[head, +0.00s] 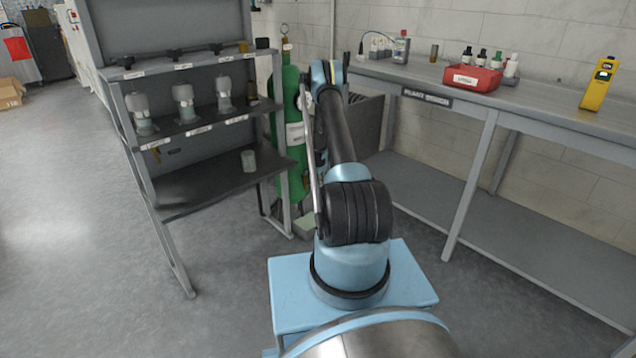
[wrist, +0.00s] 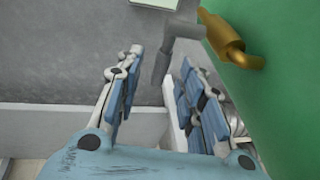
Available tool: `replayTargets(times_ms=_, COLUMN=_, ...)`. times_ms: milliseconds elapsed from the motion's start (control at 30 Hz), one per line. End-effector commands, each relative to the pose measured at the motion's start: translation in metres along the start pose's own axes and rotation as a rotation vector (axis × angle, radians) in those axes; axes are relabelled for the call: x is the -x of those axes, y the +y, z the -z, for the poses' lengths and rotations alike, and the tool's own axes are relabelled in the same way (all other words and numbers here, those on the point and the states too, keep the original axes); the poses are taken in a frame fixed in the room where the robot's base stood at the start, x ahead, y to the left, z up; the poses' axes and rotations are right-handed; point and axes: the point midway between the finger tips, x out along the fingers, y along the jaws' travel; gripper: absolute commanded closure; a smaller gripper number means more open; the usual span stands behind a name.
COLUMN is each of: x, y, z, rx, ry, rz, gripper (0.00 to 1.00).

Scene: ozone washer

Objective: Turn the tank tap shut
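The green tank (head: 291,125) stands upright between the shelf rack and the bench, partly hidden by my arm. In the wrist view the tank's green wall (wrist: 288,60) fills the right side. A brass fitting (wrist: 224,36) sticks out of it, and a grey tap handle (wrist: 183,28) extends left from the fitting, with a bar pointing down. My gripper (wrist: 161,58) is open and empty, its two blue-padded fingers apart. The lower end of the handle shows between the fingertips; contact cannot be told. In the head view my gripper is hidden behind my arm.
A grey shelf rack (head: 203,128) with several jars stands left of the tank. A bench (head: 545,105) on the right holds a red bin (head: 472,79), small bottles and a yellow meter (head: 598,84). The floor (head: 85,240) at the left is clear.

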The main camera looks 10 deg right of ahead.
Motion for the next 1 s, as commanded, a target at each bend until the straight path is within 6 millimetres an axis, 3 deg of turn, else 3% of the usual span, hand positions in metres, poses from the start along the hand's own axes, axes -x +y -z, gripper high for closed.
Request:
replayTargets(times_ms=333, x=0.012, y=0.001, z=0.001, rx=-0.001, ry=0.000, rz=0.000, gripper=0.65)
replayTargets(times_ms=1000, x=0.105, y=0.000, z=0.001, rx=-0.001, ry=0.000, rz=-0.001, gripper=0.65)
